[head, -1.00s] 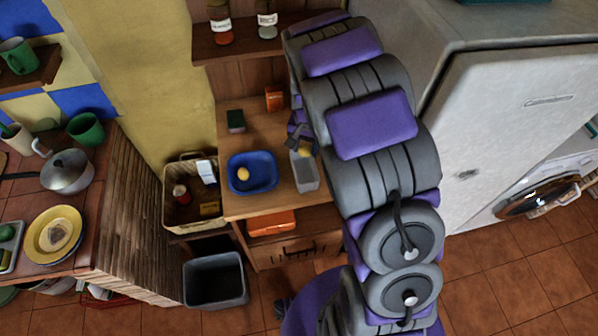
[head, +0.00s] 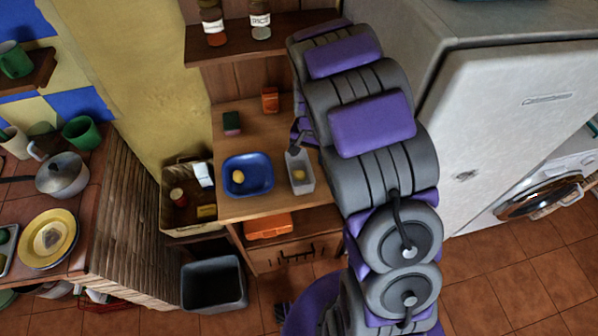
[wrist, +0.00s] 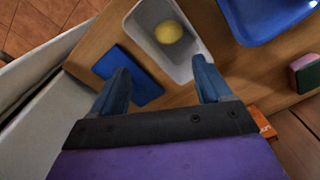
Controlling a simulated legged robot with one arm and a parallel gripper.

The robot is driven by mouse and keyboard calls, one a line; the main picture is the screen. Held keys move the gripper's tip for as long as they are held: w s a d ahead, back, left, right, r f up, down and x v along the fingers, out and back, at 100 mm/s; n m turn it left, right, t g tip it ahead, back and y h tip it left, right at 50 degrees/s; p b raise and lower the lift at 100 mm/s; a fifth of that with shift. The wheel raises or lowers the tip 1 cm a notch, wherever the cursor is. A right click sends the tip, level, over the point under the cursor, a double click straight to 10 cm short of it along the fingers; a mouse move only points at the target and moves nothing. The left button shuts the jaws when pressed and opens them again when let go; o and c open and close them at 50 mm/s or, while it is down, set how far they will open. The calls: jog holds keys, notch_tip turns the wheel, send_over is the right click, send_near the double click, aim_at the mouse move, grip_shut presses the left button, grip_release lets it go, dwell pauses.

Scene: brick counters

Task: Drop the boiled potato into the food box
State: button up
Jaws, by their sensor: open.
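The boiled potato (wrist: 168,31) is a small yellow lump lying inside the food box (wrist: 186,73), a light grey open container. In the head view the potato (head: 299,175) also shows inside the box (head: 306,187), on the wooden counter right of the blue bowl. My gripper (wrist: 161,66) is open and empty in the wrist view, its two blue-grey fingers apart near the box's edge. In the head view my gripper is mostly hidden behind my arm, just behind the box.
A blue bowl (head: 262,185) with another yellow item (head: 238,176) stands left of the box. A flat blue piece (wrist: 135,82) lies beside the box. A green-and-pink sponge (head: 232,123) and an orange packet (head: 270,100) sit farther back. A dark bin (head: 213,285) stands below.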

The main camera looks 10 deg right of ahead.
jog(key=shift+r+p, duration=1.1)
jog(key=shift+r, duration=7.55)
jog(key=s+a+r+n+g+b, duration=0.1)
jog(key=s+n, duration=0.5)
jog(key=s, duration=2.8)
jog(key=shift+s+r+g+b, duration=0.15)
jog(key=shift+r+g+b, duration=0.25)
jog(key=shift+g+b, duration=0.1)
jog(key=shift+d, duration=0.25)
